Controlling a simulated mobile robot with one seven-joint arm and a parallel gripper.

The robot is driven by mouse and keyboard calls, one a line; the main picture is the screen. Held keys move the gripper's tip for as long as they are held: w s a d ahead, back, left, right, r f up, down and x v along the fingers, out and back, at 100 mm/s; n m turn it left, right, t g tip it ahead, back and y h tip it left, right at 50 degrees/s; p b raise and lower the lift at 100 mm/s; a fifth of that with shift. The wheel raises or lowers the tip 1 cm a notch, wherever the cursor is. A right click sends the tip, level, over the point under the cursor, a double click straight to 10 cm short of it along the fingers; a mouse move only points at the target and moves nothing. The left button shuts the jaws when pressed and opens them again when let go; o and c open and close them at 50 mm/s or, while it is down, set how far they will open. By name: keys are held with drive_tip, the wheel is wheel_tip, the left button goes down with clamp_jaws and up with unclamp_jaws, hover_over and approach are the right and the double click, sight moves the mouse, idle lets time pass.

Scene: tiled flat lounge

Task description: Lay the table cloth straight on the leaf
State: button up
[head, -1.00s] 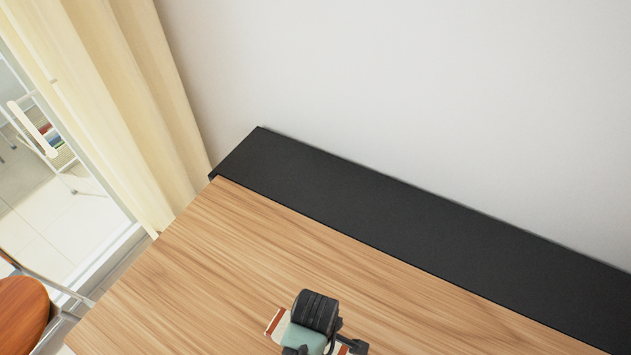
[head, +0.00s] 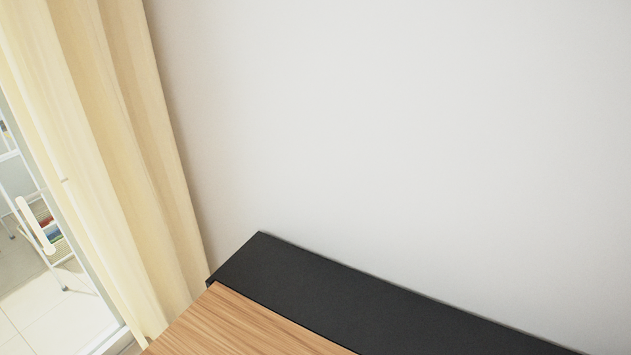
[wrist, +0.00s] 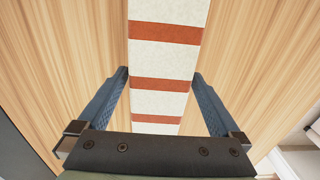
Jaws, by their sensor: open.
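The table cloth (wrist: 165,57) is a cream strip with rust-red cross stripes. In the wrist view it lies on the wood-grain leaf (wrist: 70,45) and runs from the top edge down between my fingers. My gripper (wrist: 160,75) is open, with one blue-grey finger on each side of the cloth and a gap to it on both sides. The cloth's near end is hidden behind the gripper body. In the head view only a corner of the leaf (head: 235,325) shows; the cloth and gripper are out of that view.
A black strip (head: 330,300) runs along the back of the leaf against the white wall (head: 400,130). A cream curtain (head: 110,150) hangs at the left beside a glazed opening. A white rack (head: 40,225) stands beyond it.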

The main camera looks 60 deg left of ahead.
wheel_tip(320, 180, up, 12)
drive_tip(key=w+a+r+m+t+y, duration=0.35)
drive_tip(key=w+r+m+t, duration=0.25)
drive_tip(key=w+r, duration=0.95)
drive_tip(key=w+d+r+m+t+y, duration=0.1)
drive_tip(key=w+d+r+m+t, duration=0.15)
drive_tip(key=w+r, duration=0.3)
drive_tip(key=w+d+r+m+t, duration=0.1)
drive_tip(key=w+r+m+t, duration=0.2)
drive_tip(key=w+r, duration=0.3)
drive_tip(key=d+r+m+t, duration=0.4)
drive_tip(key=d+r, duration=0.1)
drive_tip(key=r, duration=0.7)
drive_tip(key=d+r+m+t, duration=0.3)
drive_tip(key=d+r+t, duration=0.25)
drive_tip(key=r, duration=0.65)
drive_tip(key=s+d+r+m+t+h, duration=0.2)
drive_tip(key=s+d+r+m+t, duration=0.1)
drive_tip(key=r, duration=0.5)
drive_tip(key=s+d+r+m+t+h, duration=0.2)
drive_tip(key=s+d+r, duration=0.3)
drive_tip(key=r, duration=0.3)
drive_tip(key=shift+s+d+r+m+t+p, duration=0.3)
drive_tip(key=shift+s+m+t+p, duration=0.15)
drive_tip(key=shift+s+m+t, duration=0.35)
drive_tip(key=shift+h, duration=0.25)
drive_tip(key=shift+c, duration=0.2)
